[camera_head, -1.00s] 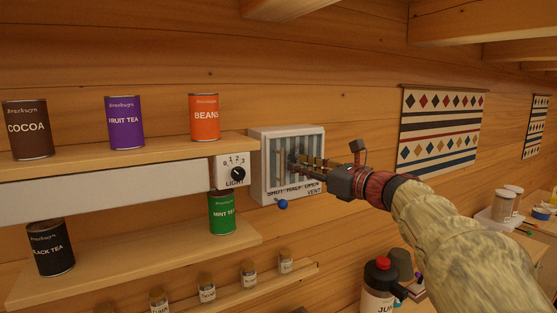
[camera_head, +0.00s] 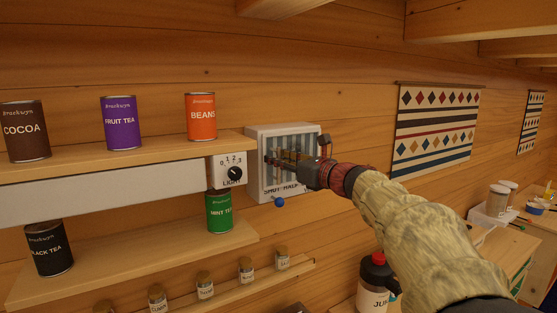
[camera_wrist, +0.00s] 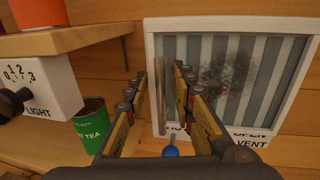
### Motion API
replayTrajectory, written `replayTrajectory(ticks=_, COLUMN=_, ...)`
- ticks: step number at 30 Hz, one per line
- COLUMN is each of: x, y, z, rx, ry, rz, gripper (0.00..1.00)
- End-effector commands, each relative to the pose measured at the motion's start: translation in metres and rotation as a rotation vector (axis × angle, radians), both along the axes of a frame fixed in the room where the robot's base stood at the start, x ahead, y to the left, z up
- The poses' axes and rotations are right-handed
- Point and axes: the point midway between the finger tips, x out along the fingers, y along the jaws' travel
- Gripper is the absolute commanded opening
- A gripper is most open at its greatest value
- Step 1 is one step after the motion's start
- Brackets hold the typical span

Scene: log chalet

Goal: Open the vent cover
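The vent (camera_head: 252,160) is a white-framed box on the log wall. Its face has pale upright slats with grey strips between, and its lower edge is lettered SHUT, HALF, OPEN, VENT. A blue ball knob (camera_head: 279,202) sits under the SHUT end; the wrist view shows this knob (camera_wrist: 171,151) low, just beyond my gripper's body. My gripper (camera_head: 267,158) is in front of the vent's left part, above the knob. In the wrist view my gripper (camera_wrist: 162,78) has its fingers apart, with a thin upright bar (camera_wrist: 160,95) seen between them; I cannot tell whether they touch it.
The light dial box (camera_head: 229,170) and shelf end are close on the left. Tins, including the green mint tea tin (camera_head: 220,212), stand on the shelves. Spice jars (camera_head: 205,286) sit on a lower ledge.

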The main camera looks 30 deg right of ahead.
Motion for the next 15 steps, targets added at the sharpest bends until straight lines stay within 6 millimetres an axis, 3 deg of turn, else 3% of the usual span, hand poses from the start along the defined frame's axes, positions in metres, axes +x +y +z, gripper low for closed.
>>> replayTrajectory(ticks=15, x=-0.0002, y=0.0001, z=-0.0007, rx=0.0, ry=0.001, rz=0.001, gripper=0.0)
